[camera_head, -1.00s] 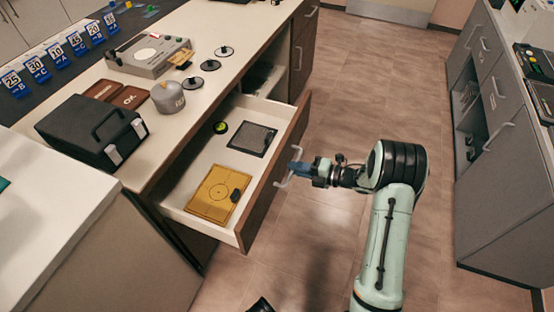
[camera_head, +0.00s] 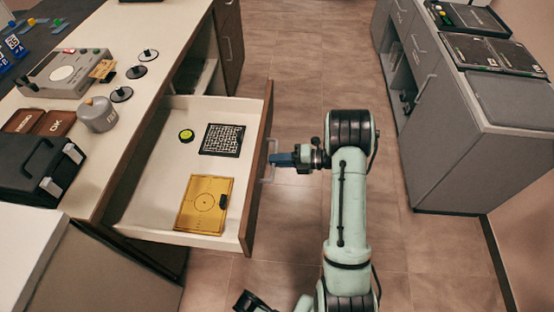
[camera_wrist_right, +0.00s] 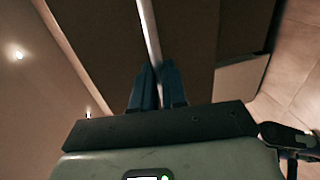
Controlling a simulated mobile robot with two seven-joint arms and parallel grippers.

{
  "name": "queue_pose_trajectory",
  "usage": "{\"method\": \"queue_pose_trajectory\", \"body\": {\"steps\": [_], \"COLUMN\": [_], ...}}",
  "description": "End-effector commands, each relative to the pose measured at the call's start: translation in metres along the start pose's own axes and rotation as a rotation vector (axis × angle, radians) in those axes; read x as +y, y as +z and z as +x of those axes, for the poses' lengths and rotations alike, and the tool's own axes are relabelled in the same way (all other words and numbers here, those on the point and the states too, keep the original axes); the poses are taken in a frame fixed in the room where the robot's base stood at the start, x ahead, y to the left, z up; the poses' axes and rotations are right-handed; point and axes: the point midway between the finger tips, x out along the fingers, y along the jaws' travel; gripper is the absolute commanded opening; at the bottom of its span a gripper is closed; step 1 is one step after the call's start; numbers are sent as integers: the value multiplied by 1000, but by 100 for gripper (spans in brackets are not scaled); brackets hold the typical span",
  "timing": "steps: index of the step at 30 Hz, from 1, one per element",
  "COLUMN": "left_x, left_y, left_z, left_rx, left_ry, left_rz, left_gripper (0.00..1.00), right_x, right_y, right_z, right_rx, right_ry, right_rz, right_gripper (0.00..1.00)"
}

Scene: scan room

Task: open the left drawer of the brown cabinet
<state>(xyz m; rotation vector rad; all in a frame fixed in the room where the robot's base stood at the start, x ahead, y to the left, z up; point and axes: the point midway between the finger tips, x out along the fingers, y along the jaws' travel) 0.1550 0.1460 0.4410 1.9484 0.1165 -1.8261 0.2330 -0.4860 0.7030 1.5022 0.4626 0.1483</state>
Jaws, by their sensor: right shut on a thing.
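The left drawer (camera_head: 256,190) of the brown cabinet (camera_head: 229,45) stands well out from under the counter, its brown front facing right. Inside the drawer lie a yellow plate (camera_head: 190,215), a black-and-white patterned board (camera_head: 222,139) and a small green round thing (camera_head: 186,135). My right gripper (camera_head: 276,159) is at the drawer's pale bar handle (camera_head: 266,172), shut on it. In the right wrist view the blue fingers (camera_wrist_right: 158,88) close at the handle bar (camera_wrist_right: 150,35); the exact contact is partly hidden. My left gripper is not clearly seen.
The white counter (camera_head: 150,95) carries a grey device (camera_head: 68,72), a grey pot (camera_head: 97,114), several black discs and a black case (camera_head: 35,168). A grey cabinet (camera_head: 500,150) stands to the right. The tiled floor (camera_head: 300,60) between is clear.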

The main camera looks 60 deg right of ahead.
Motion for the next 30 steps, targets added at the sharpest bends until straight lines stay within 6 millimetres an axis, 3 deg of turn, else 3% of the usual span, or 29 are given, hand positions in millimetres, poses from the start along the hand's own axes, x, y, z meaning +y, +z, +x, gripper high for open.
{"method": "queue_pose_trajectory", "body": {"steps": [2,3,4,5,17,30], "left_x": [0,0,0,0,0,5], "left_y": [0,0,0,0,1,18], "left_z": [0,0,0,0,-2,-14], "left_rx": [0,0,0,0,-3,-52], "left_ry": [0,0,0,0,0,3], "left_rz": [0,0,0,0,0,4], "left_gripper": [43,43,43,43,43,43], "right_x": [1,1,1,1,0,1], "right_y": [1,1,1,1,1,1], "right_z": [0,0,0,0,-9,-100], "right_rx": [-1,-2,-2,-1,-2,-4], "right_ry": [1,1,1,0,-1,-2], "right_rz": [-2,-2,-2,-2,-1,-2], "right_gripper": [0,25,35,37,37,37]}}
